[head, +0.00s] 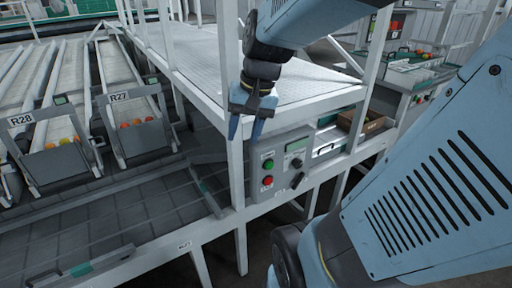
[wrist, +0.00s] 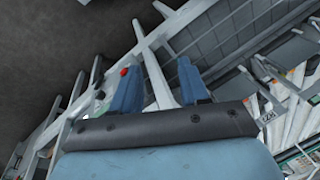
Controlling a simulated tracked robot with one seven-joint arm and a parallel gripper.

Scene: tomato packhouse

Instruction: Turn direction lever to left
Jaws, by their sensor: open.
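A grey control box (head: 283,172) is mounted on the white frame. It carries a green button (head: 268,164), a red button (head: 267,182), a small display (head: 296,146) and a dark knob (head: 296,163). A black lever-like handle (head: 299,180) sits at its lower right; its exact setting is too small to tell. My gripper (head: 245,128) points down, open and empty, above and left of the box by a white post. A red spot (wrist: 124,71), likely the red button, shows by the left finger.
White posts and rails (head: 236,170) stand close around my gripper. A grey metal platform (head: 300,80) lies behind it. Chutes marked R27 (head: 119,97) and R28 (head: 21,119) hold tomatoes at left. A cardboard box (head: 362,122) sits right of the control box.

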